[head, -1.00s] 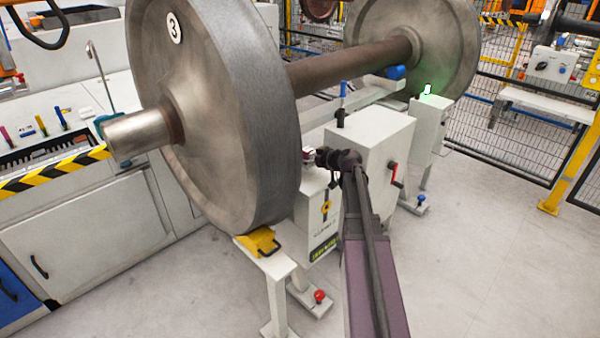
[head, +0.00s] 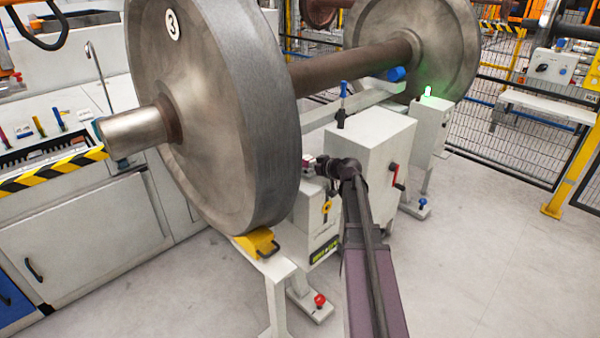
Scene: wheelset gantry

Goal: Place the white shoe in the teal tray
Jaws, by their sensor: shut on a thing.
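My gripper (head: 321,166) is at the right side of the near wheel's tread, beside the grey-white machine box. It is small in the head view. A small pale piece (head: 309,168) shows at its fingertips, close to the wheel. The gripper is shut on this piece, which looks like the white shoe, though its shape is mostly hidden. I cannot tell whether it touches the wheel. A bit of teal (head: 99,122), likely the teal tray, shows on the left bench, mostly hidden behind the axle end.
The large steel wheel (head: 215,110) and its axle (head: 350,65) stand between my gripper and the left bench (head: 85,230). A yellow chock (head: 256,243) sits under the wheel on a white stand. The machine box (head: 372,135) is close behind the arm. Floor at right is clear.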

